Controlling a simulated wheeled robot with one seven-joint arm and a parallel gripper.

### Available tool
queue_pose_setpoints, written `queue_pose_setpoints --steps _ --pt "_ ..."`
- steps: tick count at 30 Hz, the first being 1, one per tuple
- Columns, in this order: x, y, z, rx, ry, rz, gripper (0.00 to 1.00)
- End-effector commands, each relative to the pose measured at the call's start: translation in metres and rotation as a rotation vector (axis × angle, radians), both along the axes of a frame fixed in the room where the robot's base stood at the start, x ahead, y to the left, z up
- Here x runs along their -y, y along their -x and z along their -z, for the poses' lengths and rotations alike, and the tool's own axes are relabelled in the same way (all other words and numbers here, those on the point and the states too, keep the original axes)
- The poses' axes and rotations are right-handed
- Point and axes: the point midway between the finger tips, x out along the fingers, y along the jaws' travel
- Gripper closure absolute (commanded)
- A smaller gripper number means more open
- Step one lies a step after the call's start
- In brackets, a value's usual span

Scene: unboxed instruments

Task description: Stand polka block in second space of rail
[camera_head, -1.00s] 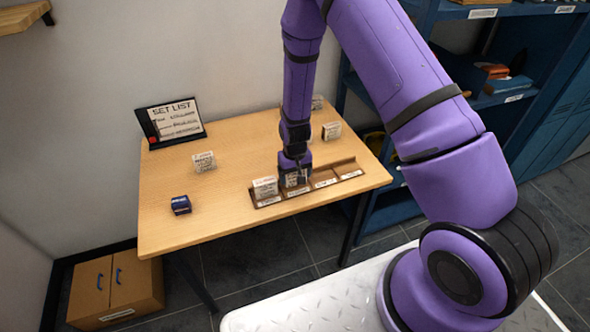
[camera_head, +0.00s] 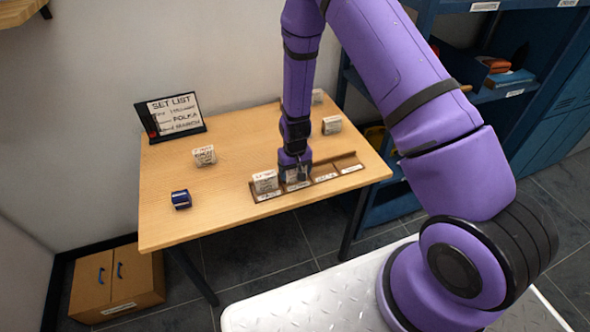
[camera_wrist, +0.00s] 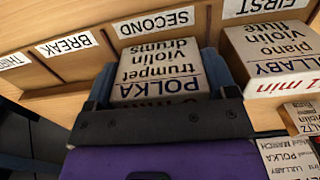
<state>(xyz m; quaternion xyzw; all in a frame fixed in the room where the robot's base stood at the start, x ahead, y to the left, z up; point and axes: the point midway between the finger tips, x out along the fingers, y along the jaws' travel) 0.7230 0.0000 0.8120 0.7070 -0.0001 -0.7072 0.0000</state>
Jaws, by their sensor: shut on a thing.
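My gripper (camera_wrist: 160,82) is shut on the polka block (camera_wrist: 160,68), a pale block lettered POLKA, trumpet, violin, drums. In the wrist view a finger lies on each side of it, and it sits directly by the rail's SECOND label (camera_wrist: 155,22). In the head view the block (camera_head: 292,176) looks upright at the brown rail (camera_head: 347,164), partly hidden by my gripper (camera_head: 296,175). Whether its base touches the rail floor is hidden. A lullaby block (camera_wrist: 278,58) stands in the FIRST space, beside my gripper; it also shows in the head view (camera_head: 265,182).
The BREAK (camera_wrist: 66,44) and THIRD spaces look empty. Other pale blocks stand on the table at the left (camera_head: 204,156) and back right (camera_head: 331,125). A set list board (camera_head: 175,114) stands at the back left, and a small blue object (camera_head: 181,199) lies at the front left.

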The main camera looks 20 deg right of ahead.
Motion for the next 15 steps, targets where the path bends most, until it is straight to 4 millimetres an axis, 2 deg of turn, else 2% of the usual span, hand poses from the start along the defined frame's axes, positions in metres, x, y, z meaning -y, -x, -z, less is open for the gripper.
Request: queue_pose_setpoints --steps 8,9,11,15 --pt "0.0001 0.0000 0.0050 0.000 0.000 0.000 0.50" --pt "0.0000 -0.0001 0.0048 0.000 0.000 0.000 0.15" --pt "0.0000 -0.0001 0.0047 0.000 0.000 0.000 0.01" --pt "0.0000 -0.0002 0.0046 0.001 0.000 0.000 0.00"
